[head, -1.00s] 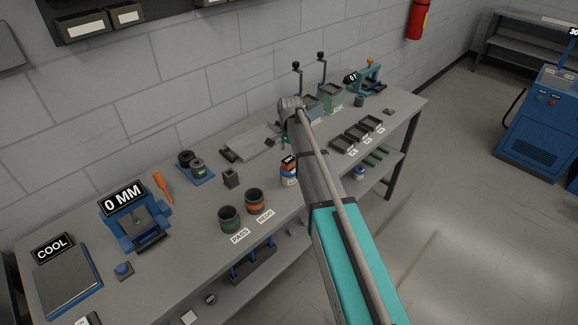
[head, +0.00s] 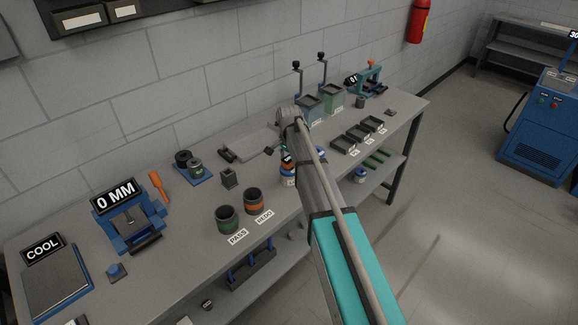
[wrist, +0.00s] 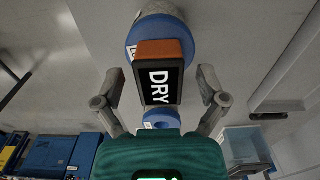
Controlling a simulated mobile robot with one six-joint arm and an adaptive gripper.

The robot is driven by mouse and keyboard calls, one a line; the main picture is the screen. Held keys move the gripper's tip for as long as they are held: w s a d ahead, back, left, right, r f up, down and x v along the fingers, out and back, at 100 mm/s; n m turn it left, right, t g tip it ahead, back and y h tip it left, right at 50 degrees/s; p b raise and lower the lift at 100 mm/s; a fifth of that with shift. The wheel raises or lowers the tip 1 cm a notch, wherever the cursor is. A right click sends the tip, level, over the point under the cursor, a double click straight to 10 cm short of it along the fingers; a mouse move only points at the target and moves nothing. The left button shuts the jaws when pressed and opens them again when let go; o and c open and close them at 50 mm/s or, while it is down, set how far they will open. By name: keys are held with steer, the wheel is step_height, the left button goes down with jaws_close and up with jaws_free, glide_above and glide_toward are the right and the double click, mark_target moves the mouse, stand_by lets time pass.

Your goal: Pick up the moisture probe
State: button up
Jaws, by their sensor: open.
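The moisture probe, a dark block with a white DRY display and an orange top, shows in the wrist view (wrist: 160,78). It stands between the two grey fingers of my gripper (wrist: 160,92), which are spread with a visible gap on each side. A blue and white round container (wrist: 145,50) is right behind the probe; I cannot tell whether they touch. In the head view the probe (head: 287,158) is small and partly covered by my gripper, just above a blue and white container (head: 288,178). My arm hides part of the bench there.
A grey tray (head: 250,140) lies behind. Small dark trays (head: 358,134) and box-like stands (head: 331,98) are to the right.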

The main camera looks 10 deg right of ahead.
steer(key=shift+c, duration=0.2)
jaws_close()
stand_by(0.5)
steer(key=shift+r, duration=0.15)
step_height(320, 180, up, 10)
steer(key=p, duration=1)
steer(key=shift+f, duration=0.25)
stand_by(0.5)
